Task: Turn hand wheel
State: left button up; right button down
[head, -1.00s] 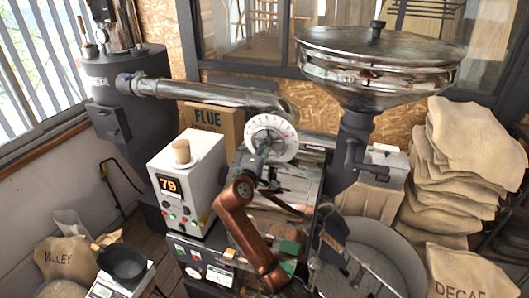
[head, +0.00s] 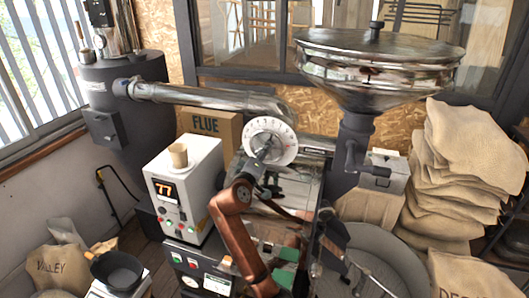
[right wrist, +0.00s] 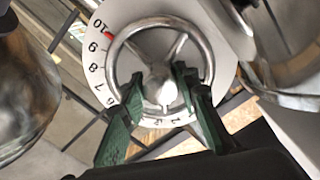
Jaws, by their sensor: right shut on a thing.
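The metal hand wheel (right wrist: 158,23) has a round rim, spokes and a central hub. It sits in front of a white numbered dial (right wrist: 97,48) with a red mark near the 10. In the head view the dial (head: 286,140) faces me at the end of the steel pipe. My right gripper (right wrist: 160,88) is shut on the hand wheel, its green fingers on either side of the hub and reaching over the lower rim. In the head view my right gripper (head: 264,158) partly covers the wheel. My left gripper is out of view.
A white control box (head: 186,190) reading 77, with a cup on top, stands left of my right arm. A big steel hopper (head: 380,65) rises at right. Burlap sacks (head: 465,160) are piled beyond it. A FLUE box (head: 205,124) stands behind.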

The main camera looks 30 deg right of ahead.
jog(key=shift+f, duration=0.15)
jog(key=c, duration=1.5)
grip_release()
jog(key=shift+o, duration=0.2)
jog(key=v, duration=1.2)
